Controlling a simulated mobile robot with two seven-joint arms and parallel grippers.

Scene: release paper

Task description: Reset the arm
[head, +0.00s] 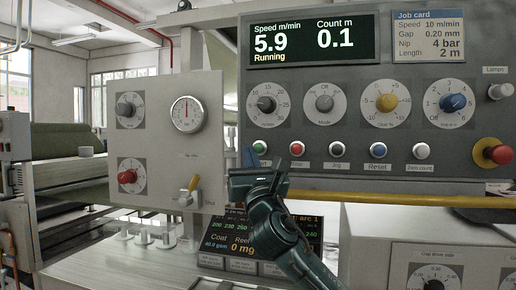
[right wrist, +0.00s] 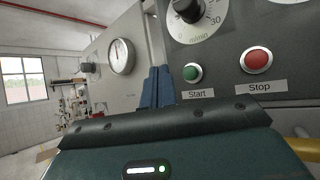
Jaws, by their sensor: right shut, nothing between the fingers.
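My right gripper (head: 249,156) is raised in front of the control panel (head: 290,172), just left of and below the green Start button (head: 260,147). In the right wrist view its two blue-grey fingers (right wrist: 157,86) are closed together with nothing between them. They point toward the panel's left edge, beside the green Start button (right wrist: 192,73), which is uncovered there. I cannot tell how far the fingertips are from the panel. My right arm reaches up from the bottom of the head view. My left gripper is not in view.
The panel display (head: 312,41) reads 5.9 m/min, Running, and 0.1 m. A red emergency knob (head: 498,154) sticks out at right. A yellow bar (head: 400,199) runs below the panel.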

